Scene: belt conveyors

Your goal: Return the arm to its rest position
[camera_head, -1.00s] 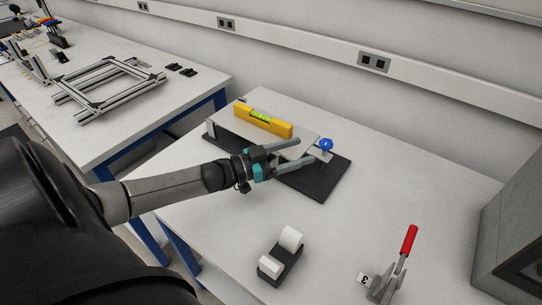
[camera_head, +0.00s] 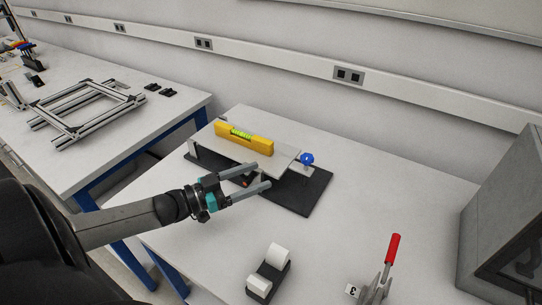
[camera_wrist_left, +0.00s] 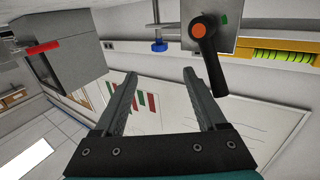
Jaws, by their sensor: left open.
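My left gripper (camera_head: 264,177) is open and empty, its two grey fingers pointing right in front of a levelling plate (camera_head: 285,160). The light plate stands on a black base (camera_head: 312,190) and carries a yellow spirit level (camera_head: 244,139). A blue knob (camera_head: 307,158) is at the plate's right end. In the left wrist view my gripper (camera_wrist_left: 165,90) has its fingers wide apart. A black lever with an orange hub (camera_wrist_left: 203,31) is just beyond one finger; I cannot tell whether they touch. My right gripper does not show.
A tape dispenser (camera_head: 262,283) and a red-handled toggle clamp (camera_head: 391,250) stand at the front. A grey box-shaped machine (camera_head: 495,230) is at the right. Another table at the left holds an aluminium frame (camera_head: 85,113). The table's right middle is clear.

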